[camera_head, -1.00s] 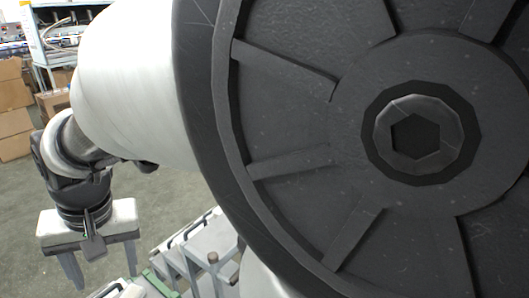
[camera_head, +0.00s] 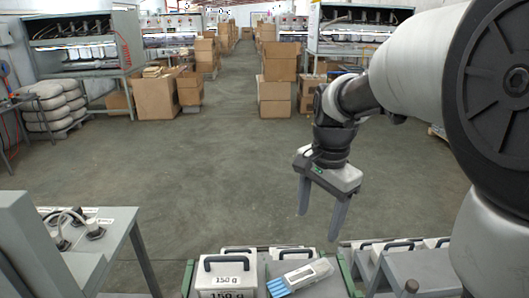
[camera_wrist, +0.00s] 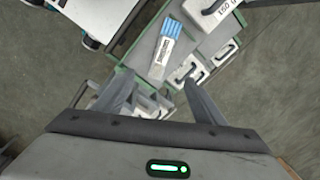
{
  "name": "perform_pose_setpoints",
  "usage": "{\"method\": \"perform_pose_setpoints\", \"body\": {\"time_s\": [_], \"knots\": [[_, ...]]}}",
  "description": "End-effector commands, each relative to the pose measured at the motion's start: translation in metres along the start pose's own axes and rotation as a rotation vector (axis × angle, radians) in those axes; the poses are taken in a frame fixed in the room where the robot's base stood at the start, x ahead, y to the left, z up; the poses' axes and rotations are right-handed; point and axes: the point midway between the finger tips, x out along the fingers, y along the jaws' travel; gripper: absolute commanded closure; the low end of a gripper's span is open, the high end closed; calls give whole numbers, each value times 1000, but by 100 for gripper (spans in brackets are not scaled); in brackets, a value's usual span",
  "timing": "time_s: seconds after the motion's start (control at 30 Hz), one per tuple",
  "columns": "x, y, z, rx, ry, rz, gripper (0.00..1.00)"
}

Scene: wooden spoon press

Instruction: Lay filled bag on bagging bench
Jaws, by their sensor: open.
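A flat pale pack with blue ends at one side (camera_head: 302,277), which looks like the filled bag, lies on a green-edged grey bench (camera_head: 347,274) at the bottom of the head view. The pack also shows at the top of the wrist view (camera_wrist: 166,48). My gripper (camera_head: 319,226) is open and empty. In the head view it hangs above and behind the pack, fingers down. In the wrist view its fingertips (camera_wrist: 158,80) spread just below the pack in the picture, apart from it. I cannot tell which surface is the bagging bench.
A white handled block marked 150 g (camera_head: 226,277) stands left of the pack. More handled blocks (camera_head: 390,250) sit to the right. A grey table with cables (camera_head: 90,235) is at the left. Cardboard boxes (camera_head: 277,95) stand far back; the floor between is clear.

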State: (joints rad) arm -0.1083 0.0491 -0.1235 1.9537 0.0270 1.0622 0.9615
Motion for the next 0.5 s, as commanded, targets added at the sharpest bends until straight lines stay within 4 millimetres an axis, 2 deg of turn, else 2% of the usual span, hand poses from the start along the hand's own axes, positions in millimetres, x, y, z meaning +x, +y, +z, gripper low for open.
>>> {"method": "perform_pose_setpoints", "body": {"time_s": [0.03,0.2,0.37,0.5], "knots": [[16,-8,-5,57,-11,29,36],[37,-19,-14,176,-21,73,36],[58,-18,-13,192,-24,81,36],[89,-15,-12,192,-25,82,36]]}}
